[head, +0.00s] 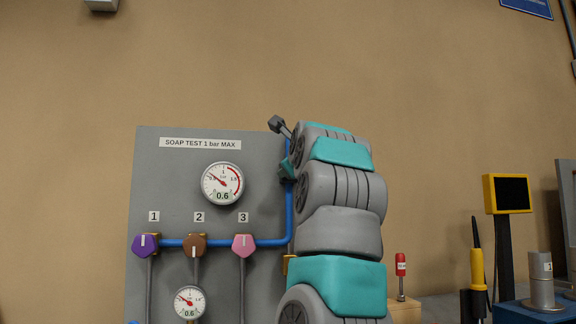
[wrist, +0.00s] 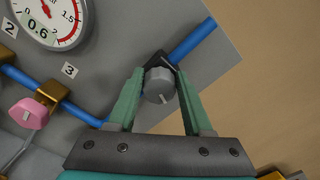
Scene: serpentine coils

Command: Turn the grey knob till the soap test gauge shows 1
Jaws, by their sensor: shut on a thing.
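The soap test gauge (head: 221,184) is the large round dial under the "SOAP TEST 1 bar MAX" label (head: 200,143). It reads 0.6, and its lower part also shows in the wrist view (wrist: 48,18). The grey knob (wrist: 159,86) sits on a dark fitting on the blue pipe (wrist: 193,41), right of the pink valve. My gripper (wrist: 160,76) is shut on it, one green finger on each side. In the head view my arm hides the grey knob.
Purple (head: 145,245), brown (head: 195,245) and pink (head: 243,245) valve knobs, numbered 1 to 3, line the blue pipe. A smaller gauge (head: 189,303) below also reads 0.6.

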